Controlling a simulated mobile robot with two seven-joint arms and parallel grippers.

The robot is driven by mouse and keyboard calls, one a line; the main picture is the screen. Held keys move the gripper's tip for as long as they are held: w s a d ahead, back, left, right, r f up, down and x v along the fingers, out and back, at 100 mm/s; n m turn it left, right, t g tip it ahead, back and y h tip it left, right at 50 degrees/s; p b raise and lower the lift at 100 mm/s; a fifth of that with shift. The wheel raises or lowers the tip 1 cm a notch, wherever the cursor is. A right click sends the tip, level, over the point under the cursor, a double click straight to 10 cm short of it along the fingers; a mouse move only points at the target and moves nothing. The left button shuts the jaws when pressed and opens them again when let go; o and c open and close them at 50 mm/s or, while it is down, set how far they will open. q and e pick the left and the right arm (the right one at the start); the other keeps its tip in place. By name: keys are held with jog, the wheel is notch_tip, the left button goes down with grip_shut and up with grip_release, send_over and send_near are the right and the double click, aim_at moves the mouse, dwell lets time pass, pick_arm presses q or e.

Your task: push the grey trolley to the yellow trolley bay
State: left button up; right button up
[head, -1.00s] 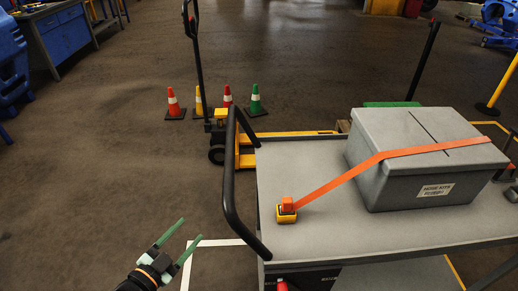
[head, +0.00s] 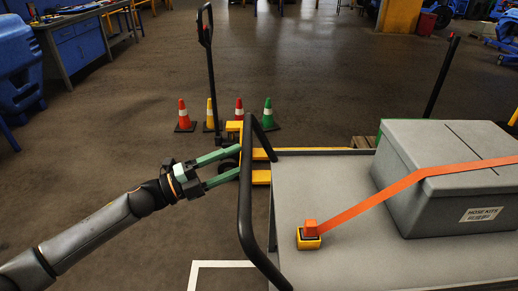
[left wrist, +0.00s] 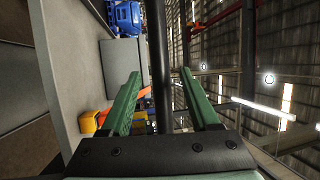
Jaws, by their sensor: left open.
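The grey trolley (head: 345,216) fills the lower right of the head view. Its black push handle (head: 245,185) stands upright at its left end. A grey lidded box (head: 440,175) sits on the deck under an orange strap (head: 400,186). My left gripper (head: 239,160) is open, with its green fingertips reaching the handle from the left. In the left wrist view, the black handle bar (left wrist: 159,65) passes between the two open fingers. I cannot tell whether they touch it. My right gripper is out of view. I cannot make out the yellow trolley bay.
Several cones, including a green cone (head: 268,114), stand behind the trolley beside a yellow pallet jack (head: 210,70). A blue workbench (head: 75,42) is at the back left. A white floor line (head: 220,263) lies left of the trolley. Open floor stretches behind.

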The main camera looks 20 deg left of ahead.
pick_arm(q)
jog(key=x, duration=0.6)
jog(key=shift+w+d+p, duration=0.25)
jog(key=shift+p, duration=0.1)
grip_shut()
dwell(1.1)
